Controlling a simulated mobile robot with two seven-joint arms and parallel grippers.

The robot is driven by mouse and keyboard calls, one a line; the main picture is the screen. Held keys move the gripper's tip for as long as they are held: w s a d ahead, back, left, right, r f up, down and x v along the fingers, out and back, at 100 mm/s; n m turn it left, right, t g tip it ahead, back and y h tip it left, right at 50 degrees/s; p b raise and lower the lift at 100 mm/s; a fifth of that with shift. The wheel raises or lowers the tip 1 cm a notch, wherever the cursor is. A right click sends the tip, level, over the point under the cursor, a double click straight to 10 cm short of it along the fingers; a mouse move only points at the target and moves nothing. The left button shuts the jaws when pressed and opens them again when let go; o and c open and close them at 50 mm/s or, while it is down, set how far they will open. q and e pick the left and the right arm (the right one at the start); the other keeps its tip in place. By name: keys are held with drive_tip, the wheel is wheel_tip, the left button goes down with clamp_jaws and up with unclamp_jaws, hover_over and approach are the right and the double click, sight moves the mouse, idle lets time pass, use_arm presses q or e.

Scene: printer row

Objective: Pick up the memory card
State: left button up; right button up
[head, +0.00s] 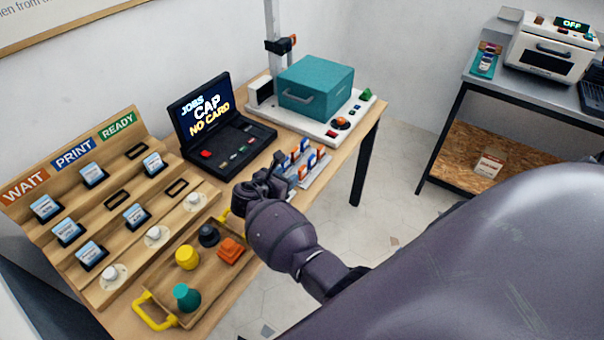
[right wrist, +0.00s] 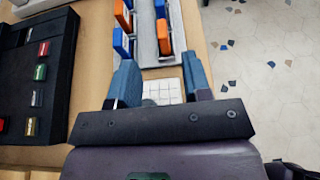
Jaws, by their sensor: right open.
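Several small blue and orange pieces (head: 305,158) stand upright in a pale grey rack (head: 312,176) near the table's right edge. They look like cards, but I cannot tell which one is the memory card. In the right wrist view, blue and orange pieces (right wrist: 163,36) stand in two rows in the rack (right wrist: 147,40), just beyond my fingertips. My right gripper (head: 268,185) is next to the near left end of the rack. In the right wrist view its fingers (right wrist: 160,80) are apart, with a white gridded patch (right wrist: 162,91) showing between them. My left gripper is out of view.
A black console (head: 225,140) with a lit screen reading "NO CARD" stands left of the rack. A teal-lidded machine (head: 315,83) is behind it. A wooden tray (head: 160,291) with coloured knobs and a sloped card board (head: 118,200) are at left. Floor lies right of the table.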

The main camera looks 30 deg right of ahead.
sight(299, 171)
drive_tip(key=shift+x, duration=1.05)
drive_tip(key=shift+f+b+x, duration=0.2)
drive_tip(key=shift+b+x, duration=0.1)
drive_tip(key=shift+x, duration=1)
drive_tip(key=shift+f+b+x, duration=0.15)
drive_tip(key=shift+b+x, duration=0.15)
drive_tip(key=shift+x, duration=1)
drive_tip(key=shift+s+a, duration=0.1)
drive_tip(key=shift+s, duration=0.05)
clamp_jaws()
